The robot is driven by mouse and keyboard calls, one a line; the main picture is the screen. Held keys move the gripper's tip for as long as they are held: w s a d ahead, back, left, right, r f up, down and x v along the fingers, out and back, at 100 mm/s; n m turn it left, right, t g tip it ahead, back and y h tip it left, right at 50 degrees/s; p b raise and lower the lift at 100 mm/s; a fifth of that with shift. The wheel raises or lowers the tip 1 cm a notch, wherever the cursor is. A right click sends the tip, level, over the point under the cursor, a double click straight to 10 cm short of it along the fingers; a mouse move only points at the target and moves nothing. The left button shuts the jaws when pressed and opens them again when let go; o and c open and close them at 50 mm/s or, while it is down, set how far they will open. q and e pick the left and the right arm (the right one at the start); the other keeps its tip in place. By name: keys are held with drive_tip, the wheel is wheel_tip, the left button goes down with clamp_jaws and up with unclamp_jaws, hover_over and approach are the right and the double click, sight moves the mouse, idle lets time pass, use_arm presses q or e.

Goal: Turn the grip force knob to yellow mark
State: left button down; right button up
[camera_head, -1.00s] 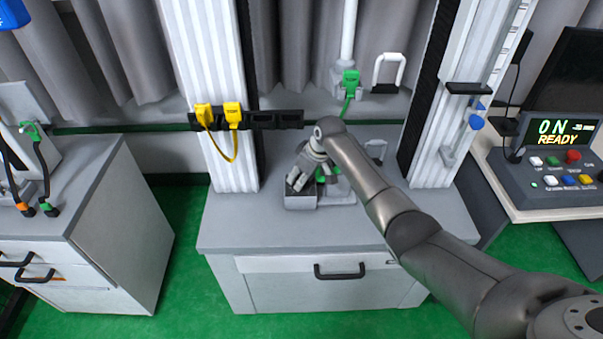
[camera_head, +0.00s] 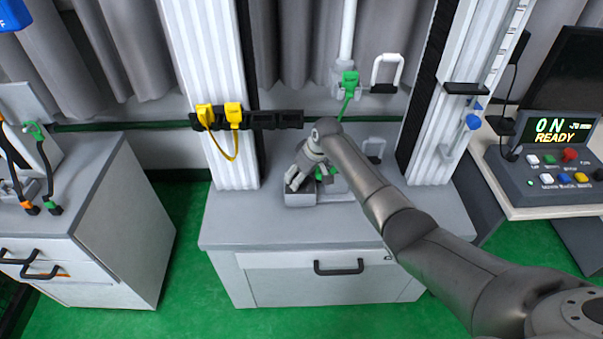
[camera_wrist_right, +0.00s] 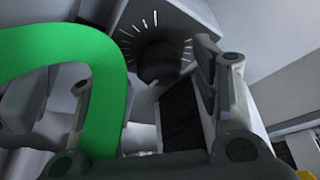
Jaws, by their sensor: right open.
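The grip force knob (camera_wrist_right: 158,64) is a dark round knob on a grey face with white tick marks (camera_wrist_right: 136,27) around it. No yellow mark can be made out on the dial. In the head view, the grey box (camera_head: 300,199) is on the bench under my right gripper (camera_head: 297,182), which hides the knob. In the wrist view, my right gripper (camera_wrist_right: 143,72) is open, with its fingers apart on either side of the knob. I cannot tell whether either finger touches it. My left gripper is not in view.
A green curved part (camera_wrist_right: 105,75) crosses the left of the wrist view, close to a finger. Yellow plugs (camera_head: 233,115) hang on a black rail. White columns (camera_head: 212,95) flank the bench (camera_head: 235,225). A control panel (camera_head: 555,175) stands right.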

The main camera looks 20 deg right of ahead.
drive_tip(key=shift+r, duration=0.1)
drive_tip(key=v, duration=1.2)
